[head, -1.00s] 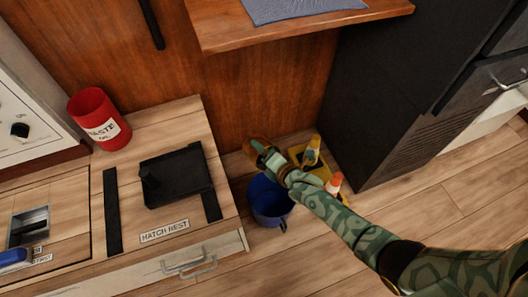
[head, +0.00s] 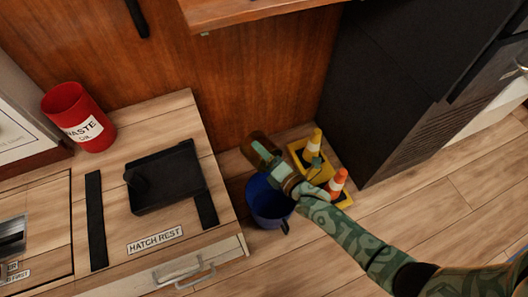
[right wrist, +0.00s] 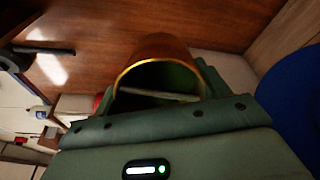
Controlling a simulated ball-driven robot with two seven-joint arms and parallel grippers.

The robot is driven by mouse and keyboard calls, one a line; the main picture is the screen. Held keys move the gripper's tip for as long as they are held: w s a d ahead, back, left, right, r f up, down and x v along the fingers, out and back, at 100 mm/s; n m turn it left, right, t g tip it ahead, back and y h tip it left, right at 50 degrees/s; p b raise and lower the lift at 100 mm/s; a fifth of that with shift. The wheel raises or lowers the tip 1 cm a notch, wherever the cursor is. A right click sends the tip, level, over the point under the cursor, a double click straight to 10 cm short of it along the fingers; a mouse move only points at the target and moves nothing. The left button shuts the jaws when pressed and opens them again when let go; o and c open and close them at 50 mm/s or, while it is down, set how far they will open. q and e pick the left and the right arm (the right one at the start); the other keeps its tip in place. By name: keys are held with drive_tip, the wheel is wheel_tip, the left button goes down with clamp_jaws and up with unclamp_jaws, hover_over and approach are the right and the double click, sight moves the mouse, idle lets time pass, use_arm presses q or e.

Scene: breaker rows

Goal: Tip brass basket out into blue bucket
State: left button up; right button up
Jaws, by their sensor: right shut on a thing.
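The brass basket (head: 259,143) is a small, brownish-gold cup. My right gripper (head: 270,160) is shut on it and holds it close to the far rim of the blue bucket (head: 266,207), which stands on the floor. In the right wrist view the basket (right wrist: 157,48) shows its round, bright rim and dark greenish inside, with a pale bar across the opening. Its contents cannot be made out. The bucket (right wrist: 293,105) shows as a blue patch at the right edge there. The gripper and arm partly cover the bucket in the head view. My left gripper is not in view.
The wooden counter (head: 130,190) at left carries a red waste tin (head: 77,118) and a black hatch (head: 165,178).

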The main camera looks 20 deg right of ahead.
drive_tip(key=shift+f, duration=0.3)
drive_tip(key=shift+s+d+r+t, duration=0.1)
drive_tip(key=shift+s+t, duration=0.05)
drive_tip(key=shift+t, duration=0.55)
drive_tip(key=shift+s+t, duration=0.1)
drive_tip(key=shift+t, duration=0.2)
drive_tip(key=shift+s+d+r+t+y, duration=0.1)
drive_tip(key=shift+s+t+y, duration=0.4)
drive_tip(key=shift+t, duration=0.5)
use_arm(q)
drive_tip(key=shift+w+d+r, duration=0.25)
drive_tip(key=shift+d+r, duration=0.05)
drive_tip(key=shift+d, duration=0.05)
use_arm(e)
drive_tip(key=shift+s+d+r+t, duration=0.1)
drive_tip(key=shift+s+t, duration=0.05)
drive_tip(key=shift+t, duration=0.45)
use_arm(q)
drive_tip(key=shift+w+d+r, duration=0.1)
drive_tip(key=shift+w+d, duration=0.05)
